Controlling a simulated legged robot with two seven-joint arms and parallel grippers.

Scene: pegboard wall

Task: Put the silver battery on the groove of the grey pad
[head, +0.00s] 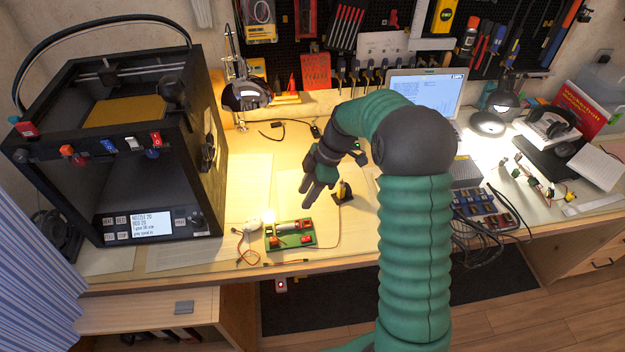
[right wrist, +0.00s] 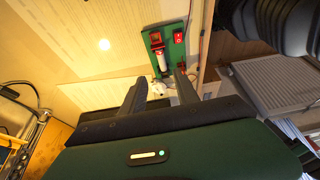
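The silver battery (head: 287,227) appears to be the pale cylinder lying in the green board (head: 273,243), which has red parts. In the right wrist view the cylinder (right wrist: 162,62) lies between and just beyond my fingers. My right gripper (head: 318,187) is above the table, behind and a little right of the board; its fingers (right wrist: 160,84) are apart and empty. I cannot identify the grey pad for sure; a grey ribbed panel (right wrist: 275,85) is at the right of the wrist view. My left gripper is out of view.
A black 3D printer (head: 190,130) stands at the left. Thin wires (head: 330,246) run around the green board near the table's front edge. A small yellow-black item (head: 344,191) is right of my gripper. A laptop (head: 430,90) and cables (head: 490,235) occupy the right side.

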